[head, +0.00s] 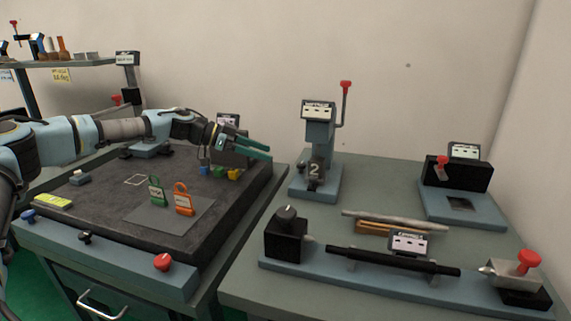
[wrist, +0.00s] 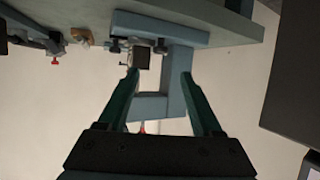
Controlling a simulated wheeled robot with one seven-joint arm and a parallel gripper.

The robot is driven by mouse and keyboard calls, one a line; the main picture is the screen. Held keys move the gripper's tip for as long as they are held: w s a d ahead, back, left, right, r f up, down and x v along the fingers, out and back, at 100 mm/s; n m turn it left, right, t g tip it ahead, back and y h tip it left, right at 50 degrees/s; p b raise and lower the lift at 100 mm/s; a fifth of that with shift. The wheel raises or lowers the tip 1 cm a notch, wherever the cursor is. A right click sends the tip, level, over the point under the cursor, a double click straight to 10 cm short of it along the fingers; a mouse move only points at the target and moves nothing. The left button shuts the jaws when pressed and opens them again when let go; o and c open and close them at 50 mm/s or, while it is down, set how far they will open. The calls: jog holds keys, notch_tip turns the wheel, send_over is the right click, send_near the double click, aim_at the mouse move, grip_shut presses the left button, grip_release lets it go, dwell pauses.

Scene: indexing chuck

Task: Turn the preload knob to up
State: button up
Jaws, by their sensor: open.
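No label that I can read marks the preload knob, so I cannot tell which knob it is. In the head view, a round dark knob (head: 287,212) tops the black block (head: 284,240) at the left end of the long blue-grey fixture. A red knob (head: 528,261) tops the metal block at its right end. My gripper (head: 269,151) is above the left bench, apart from both knobs, pointing right. In the wrist view, my gripper (wrist: 160,75) has its green fingers spread, holding nothing; a blue-grey frame (wrist: 174,95) shows beyond them.
A blue-grey press (head: 318,135) with a red-tipped lever stands behind the long fixture. A black bar (head: 392,261) lies along the fixture. Orange and green tags (head: 183,199) stand on the dark left bench. A black box station (head: 458,176) is at right.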

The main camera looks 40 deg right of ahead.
aim_at(300, 164)
jog(key=p+x, duration=0.3)
jog(key=x, duration=0.7)
jog(key=shift+s+d+p, duration=0.2)
jog(key=shift+d+p, duration=0.05)
jog(key=shift+p, duration=0.15)
grip_shut()
